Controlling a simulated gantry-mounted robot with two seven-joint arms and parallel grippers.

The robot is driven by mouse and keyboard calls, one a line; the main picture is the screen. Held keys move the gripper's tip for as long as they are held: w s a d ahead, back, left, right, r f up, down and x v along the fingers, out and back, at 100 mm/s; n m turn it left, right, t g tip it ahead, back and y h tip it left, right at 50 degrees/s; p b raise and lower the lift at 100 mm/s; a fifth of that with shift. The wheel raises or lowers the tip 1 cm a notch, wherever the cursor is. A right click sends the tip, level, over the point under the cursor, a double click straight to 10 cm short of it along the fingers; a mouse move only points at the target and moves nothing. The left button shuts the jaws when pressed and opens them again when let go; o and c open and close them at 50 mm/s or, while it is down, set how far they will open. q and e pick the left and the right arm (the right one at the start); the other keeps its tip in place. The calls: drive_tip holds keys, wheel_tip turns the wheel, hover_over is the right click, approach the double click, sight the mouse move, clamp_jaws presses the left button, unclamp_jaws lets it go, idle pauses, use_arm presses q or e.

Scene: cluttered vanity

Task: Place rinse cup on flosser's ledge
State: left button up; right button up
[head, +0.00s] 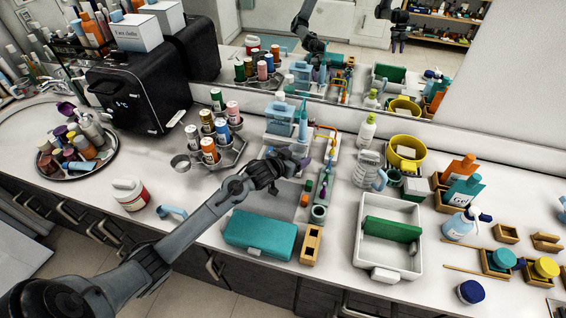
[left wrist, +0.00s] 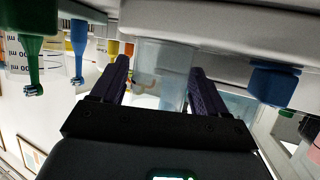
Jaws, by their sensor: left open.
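My left gripper (head: 302,160) is beside the front right of the flosser, which has a light-blue tank (head: 279,122). In the left wrist view the open fingers (left wrist: 163,90) stand on either side of a clear, see-through vessel (left wrist: 164,68), likely the rinse cup. It rests against a pale grey surface (left wrist: 230,38) in this upside-down-looking view. I cannot tell if the fingers touch it. In the head view my gripper hides this cup. My right gripper is not seen directly.
Toothbrushes with green (left wrist: 32,70) and blue (left wrist: 78,45) handles are close to the left gripper. A clear jug (head: 366,168) and white tray (head: 388,268) stand to the right.

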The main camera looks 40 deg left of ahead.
use_arm(q)
drive_tip(key=p+v, duration=0.1)
drive_tip(key=v, duration=1)
